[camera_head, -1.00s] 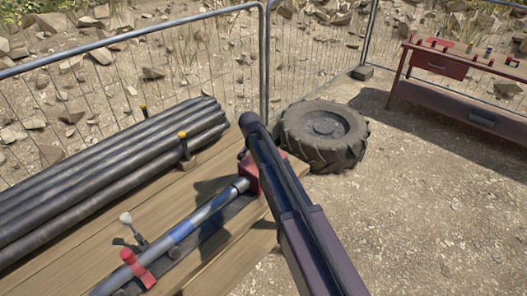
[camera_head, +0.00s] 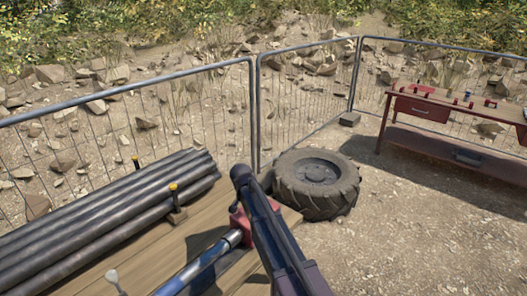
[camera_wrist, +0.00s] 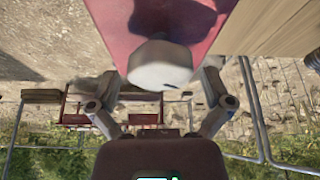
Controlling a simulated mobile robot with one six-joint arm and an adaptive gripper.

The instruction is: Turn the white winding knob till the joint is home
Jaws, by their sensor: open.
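In the wrist view a white round knob (camera_wrist: 160,66) sticks out from the end of a red block (camera_wrist: 150,20). My gripper (camera_wrist: 160,88) is open, with one finger to the left of the knob and one to the right, both apart from it. In the head view the red block (camera_head: 241,223) stands at the bench's right end, and a steel pipe with a blue band (camera_head: 200,272) runs into it from the lower left. My arm covers part of the block; the white knob and my fingers are hidden there.
Several dark pipes (camera_head: 100,210) lie on the wooden bench (camera_head: 150,255) between yellow-topped pegs. A small pale-headed lever (camera_head: 113,281) shows at the lower edge. A large tyre (camera_head: 316,182) lies beyond the bench. A red workbench (camera_head: 455,115) and mesh fence (camera_head: 300,95) stand behind; bare ground lies right.

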